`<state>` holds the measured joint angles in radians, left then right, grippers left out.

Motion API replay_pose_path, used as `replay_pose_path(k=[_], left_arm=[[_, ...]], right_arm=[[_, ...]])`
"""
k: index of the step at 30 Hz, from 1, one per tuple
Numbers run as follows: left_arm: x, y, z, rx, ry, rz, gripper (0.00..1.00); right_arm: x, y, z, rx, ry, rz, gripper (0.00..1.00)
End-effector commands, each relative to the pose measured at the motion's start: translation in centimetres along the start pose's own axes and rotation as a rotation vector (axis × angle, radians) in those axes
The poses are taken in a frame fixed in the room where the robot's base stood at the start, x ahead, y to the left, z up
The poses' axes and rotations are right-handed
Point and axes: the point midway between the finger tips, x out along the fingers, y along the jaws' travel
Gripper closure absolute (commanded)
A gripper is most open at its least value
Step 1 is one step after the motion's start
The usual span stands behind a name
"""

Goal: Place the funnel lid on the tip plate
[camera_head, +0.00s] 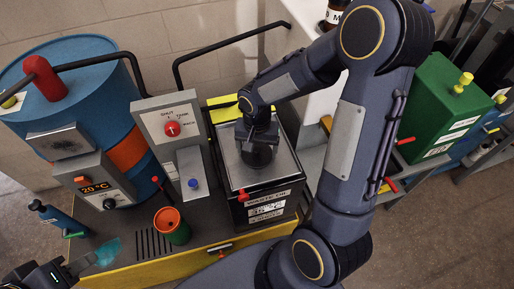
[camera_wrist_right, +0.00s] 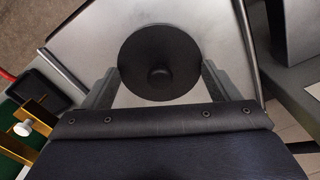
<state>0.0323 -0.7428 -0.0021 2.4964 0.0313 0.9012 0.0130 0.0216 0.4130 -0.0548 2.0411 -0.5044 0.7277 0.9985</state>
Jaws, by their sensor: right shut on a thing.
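The funnel lid (camera_wrist_right: 160,48), a round black disc with a small knob, is between the fingers of my right gripper (camera_wrist_right: 158,78) in the right wrist view. My right gripper is shut on it. In the head view, my right gripper (camera_head: 260,138) is over the tip plate (camera_head: 239,172), a flat grey metal plate on top of the waste oil box. The dark lid (camera_head: 257,156) shows just below the fingers, above the plate's middle. I cannot tell whether it touches the plate. My left gripper (camera_head: 80,268) is at the lower left corner, partly cut off, its jaws unclear.
A control box with a red knob (camera_head: 172,129) stands left of the waste oil box (camera_head: 268,207). A green cup with an orange rim (camera_head: 171,226) and a blue bottle (camera_head: 58,219) stand on the bench. A blue drum (camera_head: 75,75) is behind. A green box (camera_head: 437,105) is at right.

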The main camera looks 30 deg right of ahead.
Motion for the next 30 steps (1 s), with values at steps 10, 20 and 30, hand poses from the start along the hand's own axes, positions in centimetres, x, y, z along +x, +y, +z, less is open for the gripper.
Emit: replay_pose_path(k=[10, 20, 30], left_arm=[[0.1, -0.1, 0.1, 0.000, 0.000, 0.000, 0.64], [0.3, -0.1, 0.2, 0.000, 0.000, 0.000, 0.64], [-0.1, 0.0, -0.1, 0.000, 0.000, 0.000, 0.64]], right_arm=[[0.6, 0.0, 0.0, 0.001, 0.001, -0.002, 0.39], [0.8, 0.0, 0.0, 0.001, 0.000, -0.002, 0.00], [-0.9, -0.1, -0.1, 0.001, 0.004, -0.003, 0.00]])
